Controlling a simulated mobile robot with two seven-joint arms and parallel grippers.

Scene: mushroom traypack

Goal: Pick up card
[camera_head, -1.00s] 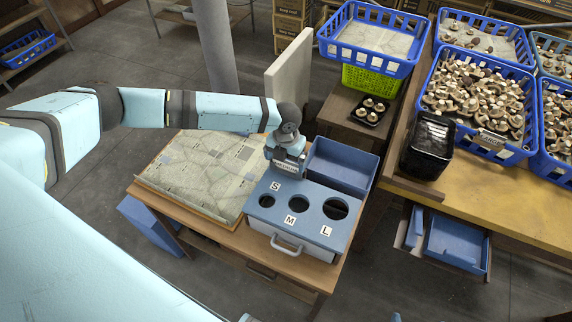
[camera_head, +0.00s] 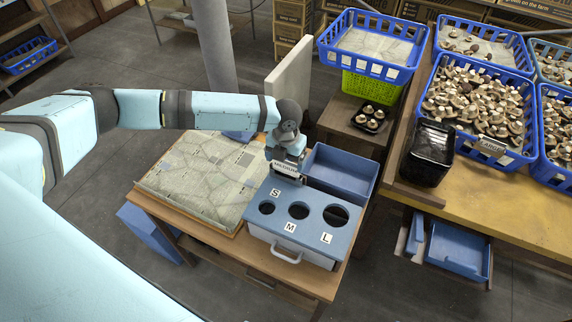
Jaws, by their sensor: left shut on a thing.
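My left gripper (camera_head: 287,164) is at the back edge of the blue-topped sizing box (camera_head: 317,232), between the map-like board and a blue bin. It is shut on a small white card (camera_head: 285,168) with dark lettering that seems to read MEDIUM. The card faces the camera, just behind the S label. The fingertips are largely hidden by the gripper body and card. A second card (camera_head: 491,146), which seems to read LARGE, is on the front of a blue mushroom crate at the right. My right gripper is not in view.
The box top has three round holes marked S, M and L. The blue bin (camera_head: 345,188) beside it looks empty. A patterned board (camera_head: 205,180) lies to the left. Blue crates of mushrooms (camera_head: 475,150) and black trays (camera_head: 428,172) stand on the right table.

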